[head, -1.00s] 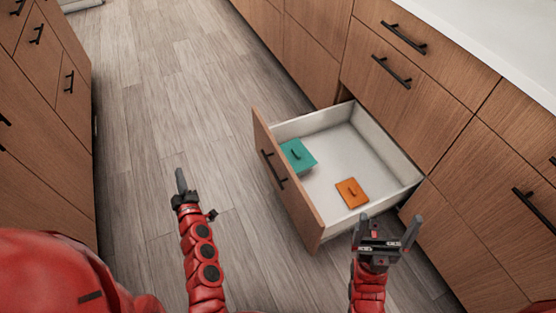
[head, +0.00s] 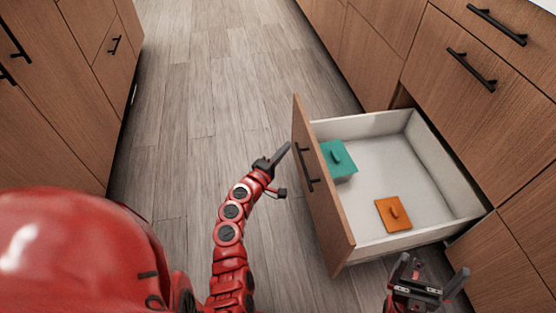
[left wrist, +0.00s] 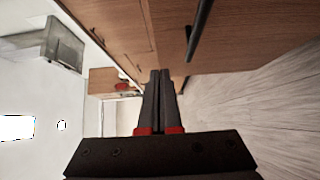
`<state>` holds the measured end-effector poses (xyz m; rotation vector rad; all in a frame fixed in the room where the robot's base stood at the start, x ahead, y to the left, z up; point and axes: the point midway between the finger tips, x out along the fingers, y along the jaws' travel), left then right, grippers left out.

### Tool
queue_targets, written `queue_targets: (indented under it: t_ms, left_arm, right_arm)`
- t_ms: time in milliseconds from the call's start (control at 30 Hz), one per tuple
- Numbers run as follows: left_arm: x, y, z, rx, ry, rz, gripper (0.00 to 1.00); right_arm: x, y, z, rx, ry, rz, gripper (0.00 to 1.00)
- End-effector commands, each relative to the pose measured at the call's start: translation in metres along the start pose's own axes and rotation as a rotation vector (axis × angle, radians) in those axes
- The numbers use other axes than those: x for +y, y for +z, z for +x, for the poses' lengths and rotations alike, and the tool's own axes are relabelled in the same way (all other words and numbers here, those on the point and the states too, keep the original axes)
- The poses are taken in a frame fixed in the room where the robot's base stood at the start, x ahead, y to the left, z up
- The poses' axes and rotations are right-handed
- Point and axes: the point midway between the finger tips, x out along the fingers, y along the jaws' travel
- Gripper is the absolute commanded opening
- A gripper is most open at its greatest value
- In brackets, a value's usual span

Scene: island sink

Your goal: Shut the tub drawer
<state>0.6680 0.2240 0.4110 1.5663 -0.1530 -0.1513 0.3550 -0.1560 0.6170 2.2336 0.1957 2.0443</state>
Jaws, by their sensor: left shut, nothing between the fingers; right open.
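The tub drawer (head: 322,205) is pulled out from the right-hand cabinet, with a wooden front, a black bar handle (head: 307,167) and white inner walls. A teal lidded item (head: 339,160) and an orange lidded item (head: 393,214) lie inside it. My left gripper (head: 281,153) is shut and empty, in front of the drawer front, a little left of the handle and apart from it. In the left wrist view its closed fingers (left wrist: 158,100) point toward a wooden front with a dark bar handle. My right gripper (head: 432,282) is open and empty, beside the drawer's near side wall.
Wooden cabinets with black handles line the right (head: 455,110) and the left (head: 65,90). The grey plank floor (head: 210,100) between them is clear. A drawer handle (head: 471,70) sits above the open drawer.

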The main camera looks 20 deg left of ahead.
Motion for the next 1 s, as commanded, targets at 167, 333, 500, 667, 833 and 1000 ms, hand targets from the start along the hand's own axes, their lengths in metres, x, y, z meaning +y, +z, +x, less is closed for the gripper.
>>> queue_targets:
  t_ms: [167,333,500,667,833,1000]
  left_arm:
    - [-0.002,0.005,0.036,-0.003,0.001,-0.001,0.0]
    - [-0.002,0.021,0.051,0.0,-0.001,-0.003,0.0]
    - [-0.001,0.028,0.057,0.0,-0.001,-0.002,0.0]
    - [-0.001,0.028,0.058,0.001,-0.001,-0.001,0.0]
    - [-0.001,0.028,0.058,0.002,-0.001,-0.001,0.0]
    - [-0.001,0.029,0.059,0.002,-0.001,-0.001,0.0]
  right_arm:
    - [-0.004,0.002,-0.007,0.0,-0.016,0.007,1.0]
    - [-0.006,0.002,-0.009,0.0,-0.023,0.009,1.0]
    - [-0.006,0.003,-0.009,-0.001,-0.027,0.011,1.0]
    - [-0.006,0.003,-0.009,-0.001,-0.027,0.011,1.0]
    - [-0.006,0.003,-0.009,-0.001,-0.027,0.011,1.0]
    - [-0.007,0.003,-0.01,-0.002,-0.028,0.011,1.0]
